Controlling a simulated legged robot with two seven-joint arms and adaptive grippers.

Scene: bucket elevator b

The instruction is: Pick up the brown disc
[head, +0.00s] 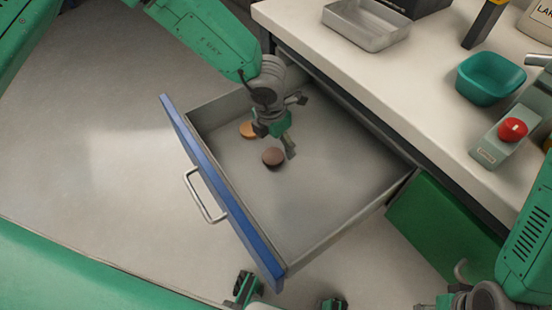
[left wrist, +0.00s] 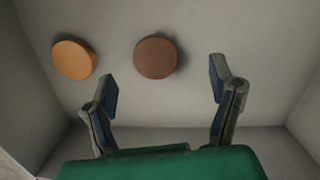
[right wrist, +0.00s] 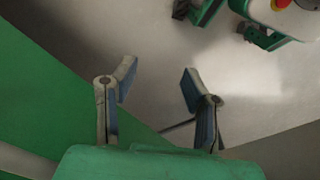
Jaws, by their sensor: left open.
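The brown disc (head: 273,157) lies on the floor of the open drawer (head: 330,200). An orange-tan disc (head: 248,129) lies beside it, up and to the left in the head view. My left gripper (head: 284,143) is inside the drawer, above and close to the brown disc. In the left wrist view the gripper (left wrist: 162,90) is open and empty, with the brown disc (left wrist: 157,57) beyond and between its fingertips. The orange disc (left wrist: 73,60) is outside the left finger. My right gripper (right wrist: 158,80) is open and empty, away from the drawer.
The drawer's blue front (head: 225,195) has a metal handle (head: 204,196). The worktop above holds a metal tray (head: 366,24), a teal bowl (head: 490,78) and a box with a red button (head: 513,129). Drawer walls surround my left gripper. The drawer's lower part is empty.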

